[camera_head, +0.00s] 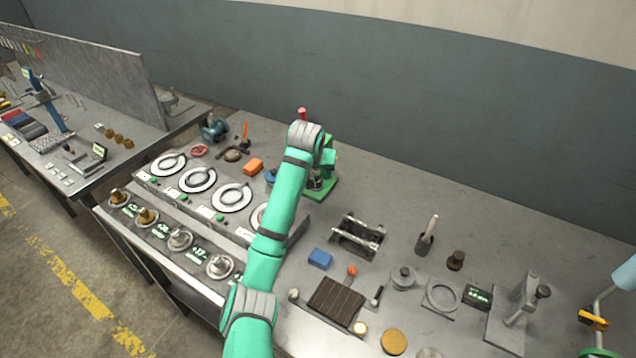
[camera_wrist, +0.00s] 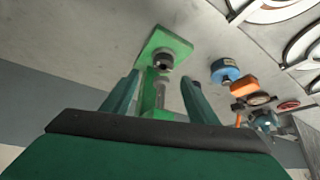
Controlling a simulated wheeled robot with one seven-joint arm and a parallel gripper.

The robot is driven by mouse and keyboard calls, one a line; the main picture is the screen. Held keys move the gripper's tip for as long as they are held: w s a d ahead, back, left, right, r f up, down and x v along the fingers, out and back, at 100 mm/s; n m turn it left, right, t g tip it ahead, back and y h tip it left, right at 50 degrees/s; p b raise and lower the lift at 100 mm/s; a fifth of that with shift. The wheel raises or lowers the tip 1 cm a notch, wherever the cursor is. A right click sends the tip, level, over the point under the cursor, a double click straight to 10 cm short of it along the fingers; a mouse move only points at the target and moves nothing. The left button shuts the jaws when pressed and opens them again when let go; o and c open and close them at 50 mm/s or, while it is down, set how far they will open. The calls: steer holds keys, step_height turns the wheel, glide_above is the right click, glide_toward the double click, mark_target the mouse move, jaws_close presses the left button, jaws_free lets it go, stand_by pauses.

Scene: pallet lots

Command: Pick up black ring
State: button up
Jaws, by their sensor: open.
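A small dark ring-shaped piece (camera_wrist: 163,60) sits on the green base plate (camera_wrist: 178,43) of a small stand in the wrist view. I take it for the black ring, though it is small and partly shaded. My gripper (camera_wrist: 158,92) is open, with one finger on each side of the green stand's upright and nothing clearly held. The fingertips look apart from the dark piece. In the head view the green base (camera_head: 324,189) shows just right of my arm, which hides part of the stand.
An orange block (camera_wrist: 244,86) and a blue round part (camera_wrist: 225,71) lie right of the stand in the wrist view. Left of my arm is a row of round white plates (camera_head: 197,179). A metal fixture (camera_head: 358,235) stands to the right. Bare table lies behind it.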

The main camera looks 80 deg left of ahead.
steer(key=shift+s+d+f+x, duration=0.1)
steer(key=shift+s+x, duration=0.05)
steer(key=shift+x, duration=1)
steer(key=shift+s+d+f+x, duration=0.1)
steer(key=shift+s+x, duration=0.05)
steer(key=shift+x, duration=1)
steer(key=shift+s+x, duration=0.15)
steer(key=shift+x, duration=1)
steer(key=c, duration=1.2)
steer(key=shift+r, duration=0.1)
